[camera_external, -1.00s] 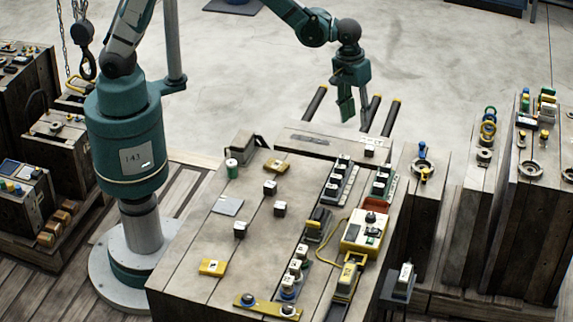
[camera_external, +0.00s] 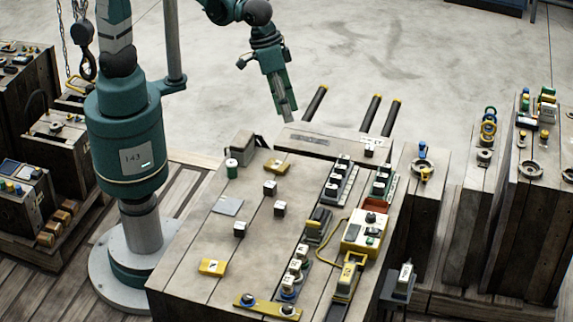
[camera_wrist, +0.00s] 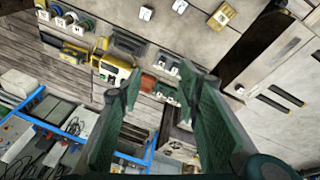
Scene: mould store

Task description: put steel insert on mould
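My gripper (camera_external: 284,112) hangs above the far edge of the large mould block (camera_external: 190,262), with its fingers pointing down. In the wrist view my gripper (camera_wrist: 158,85) has its two green fingers well apart, with nothing between them. Several small steel-looking cubes with pale tops stand on the block: one (camera_external: 270,188), one (camera_external: 280,209) and one (camera_external: 240,230). A flat grey plate (camera_external: 228,205) lies to their left. Another small block (camera_external: 370,148) sits at the far right end. I cannot tell which piece is the steel insert.
Yellow pieces (camera_external: 212,267) lie on the block. A yellow control box (camera_external: 364,231), connector rows and a yellow cable crowd its right side. Dark rods (camera_external: 315,103) stick out beyond the far edge. Tall crates stand right.

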